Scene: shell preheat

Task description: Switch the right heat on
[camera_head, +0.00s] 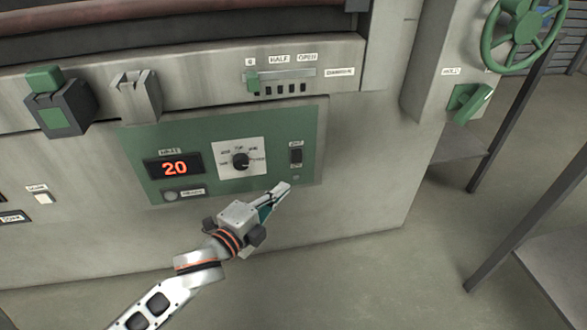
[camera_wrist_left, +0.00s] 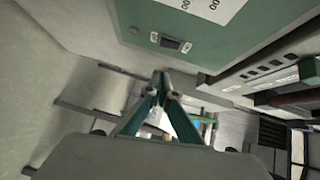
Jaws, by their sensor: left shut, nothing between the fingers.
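A small dark rocker switch (camera_head: 295,156) sits at the right end of the green control panel (camera_head: 222,197), with small labels above and below it and a small round indicator below. I cannot read its position. In the left wrist view the switch (camera_wrist_left: 170,43) shows ahead of and above the fingertips. My left gripper (camera_head: 284,188) is shut and empty, just below the switch at the panel's lower right, apart from the switch. It also shows in the left wrist view (camera_wrist_left: 165,82). My right gripper is not in view.
The panel also holds a black dial (camera_head: 240,161), a red display reading 20 (camera_head: 174,168) and a round button (camera_head: 170,196). A green handwheel (camera_head: 523,30) and green knob (camera_head: 469,101) are at right.

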